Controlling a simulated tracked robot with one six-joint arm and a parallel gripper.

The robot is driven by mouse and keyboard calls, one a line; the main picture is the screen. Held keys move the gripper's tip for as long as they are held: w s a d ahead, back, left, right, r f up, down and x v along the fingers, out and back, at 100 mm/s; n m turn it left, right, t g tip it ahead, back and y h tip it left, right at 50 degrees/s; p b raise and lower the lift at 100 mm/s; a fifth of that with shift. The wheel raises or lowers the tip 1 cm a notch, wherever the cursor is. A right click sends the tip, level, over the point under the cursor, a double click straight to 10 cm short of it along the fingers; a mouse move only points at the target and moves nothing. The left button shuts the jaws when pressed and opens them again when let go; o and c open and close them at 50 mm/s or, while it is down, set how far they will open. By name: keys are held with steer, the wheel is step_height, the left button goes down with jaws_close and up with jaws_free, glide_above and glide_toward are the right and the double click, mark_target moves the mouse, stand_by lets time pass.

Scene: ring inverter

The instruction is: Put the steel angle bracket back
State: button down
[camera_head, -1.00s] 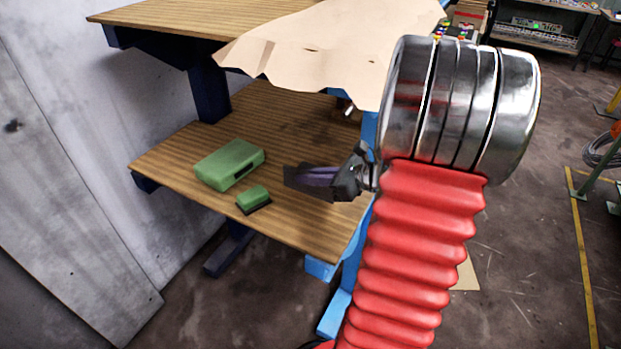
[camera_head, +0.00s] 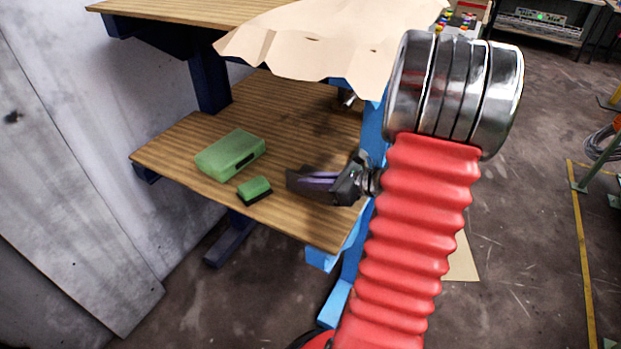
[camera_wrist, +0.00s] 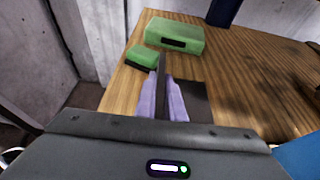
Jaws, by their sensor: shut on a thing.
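My gripper (camera_head: 312,181) is over the lower wooden shelf, near its right front edge. In the wrist view its purple fingers (camera_wrist: 164,100) are closed on the dark steel angle bracket (camera_wrist: 196,100). One leg of the bracket stands thin and edge-on between the fingers, and the other spreads flat to the right. In the head view the bracket (camera_head: 298,181) shows as a dark plate around the fingers, partly hidden by them. I cannot tell whether it touches the shelf.
On the lower shelf (camera_head: 190,135), a green case (camera_head: 230,154) and a smaller green block with a dark base (camera_head: 254,190) lie left of my gripper. Bare wood lies behind. A tan sheet (camera_head: 310,45) overhangs from the upper shelf. A blue post (camera_head: 374,125) stands at the right.

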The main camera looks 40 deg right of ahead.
mark_target(299, 189)
steer(key=shift+w+f, duration=0.1)
steer(key=shift+f, duration=1.4)
steer(key=c, duration=1.8)
jaws_free()
steer(key=shift+f, duration=0.2)
steer(key=shift+c, duration=0.2)
steer(key=v, duration=1.2)
steer(key=shift+a, duration=0.15)
